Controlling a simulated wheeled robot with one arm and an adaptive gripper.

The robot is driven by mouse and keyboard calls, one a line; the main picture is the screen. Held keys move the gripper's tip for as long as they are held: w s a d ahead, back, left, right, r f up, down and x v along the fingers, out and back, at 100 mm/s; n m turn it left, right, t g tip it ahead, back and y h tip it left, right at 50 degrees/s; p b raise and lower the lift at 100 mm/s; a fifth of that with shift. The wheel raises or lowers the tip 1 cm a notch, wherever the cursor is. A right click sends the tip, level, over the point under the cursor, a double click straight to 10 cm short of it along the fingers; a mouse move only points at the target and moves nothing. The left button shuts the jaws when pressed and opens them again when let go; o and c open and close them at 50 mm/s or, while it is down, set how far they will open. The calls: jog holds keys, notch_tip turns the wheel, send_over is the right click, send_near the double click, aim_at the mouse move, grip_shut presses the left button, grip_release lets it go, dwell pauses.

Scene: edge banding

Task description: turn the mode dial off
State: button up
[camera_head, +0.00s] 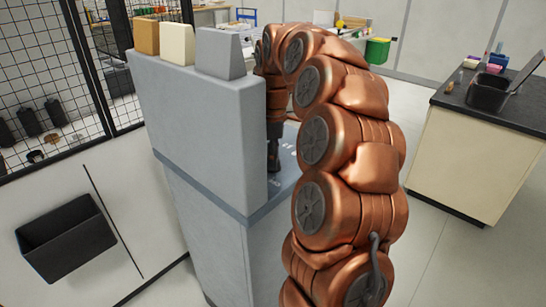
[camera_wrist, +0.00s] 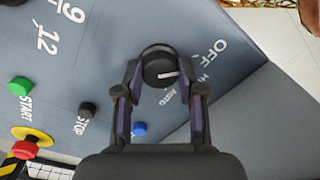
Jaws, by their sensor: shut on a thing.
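The mode dial (camera_wrist: 158,62) is a round black knob on the blue-grey control panel in the wrist view. The AUTO label sits below the dial. My gripper (camera_wrist: 161,74) is shut on the dial, one finger on each side of it. In the head view my gripper (camera_head: 273,150) is a dark shape at the panel, partly hidden by the grey cabinet, and the dial cannot be made out.
A green START button (camera_wrist: 19,86), black STOP button (camera_wrist: 87,110), blue button (camera_wrist: 139,128) and red emergency button (camera_wrist: 25,149) on yellow share the panel. The grey cabinet (camera_head: 205,130) stands left of my arm. A dark-topped bench (camera_head: 470,150) is at right.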

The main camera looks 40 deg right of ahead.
jog(key=o, duration=1.1)
jog(key=shift+o, duration=0.2)
jog(key=shift+w+r, duration=0.1)
jog(key=shift+r, duration=3.65)
